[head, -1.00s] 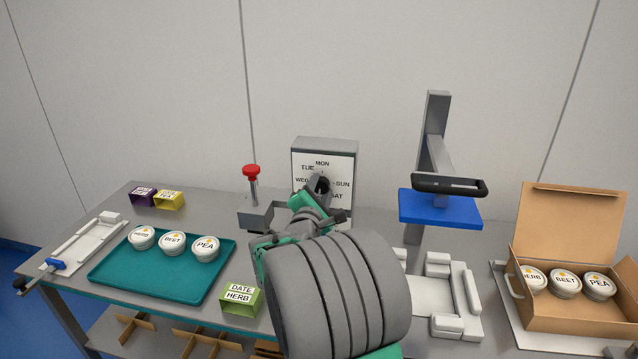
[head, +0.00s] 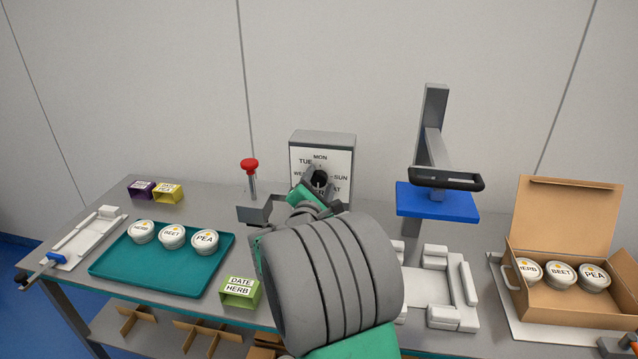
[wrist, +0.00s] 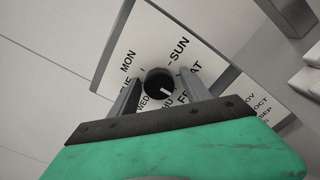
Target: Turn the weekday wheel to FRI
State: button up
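The weekday wheel is a dark round knob (wrist: 157,82) on a white dial face (wrist: 152,35) printed with day names. It is on the front of a grey box (head: 323,138) at the back of the bench. A short white mark on the knob points roughly toward THU in the wrist view; the exact reading is unclear. FRI is partly covered by a finger. My gripper (wrist: 160,92) is at the dial, with one finger on each side of the knob and visible gaps. It is open. In the head view my arm hides the dial's lower part.
A red-topped lever (head: 250,168) stands just left of the dial box. A blue plate (head: 437,202) on a grey post is to the right. A teal tray (head: 130,270) with tubs, a green DATE HERB block (head: 240,291) and a cardboard box (head: 565,218) are farther off.

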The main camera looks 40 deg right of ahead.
jog(key=shift+o, duration=0.2)
jog(key=shift+a, duration=0.1)
jog(key=shift+a, duration=0.2)
jog(key=b+v, duration=0.2)
jog(key=v, duration=0.5)
jog(key=shift+s, duration=0.2)
jog(key=shift+a, duration=0.15)
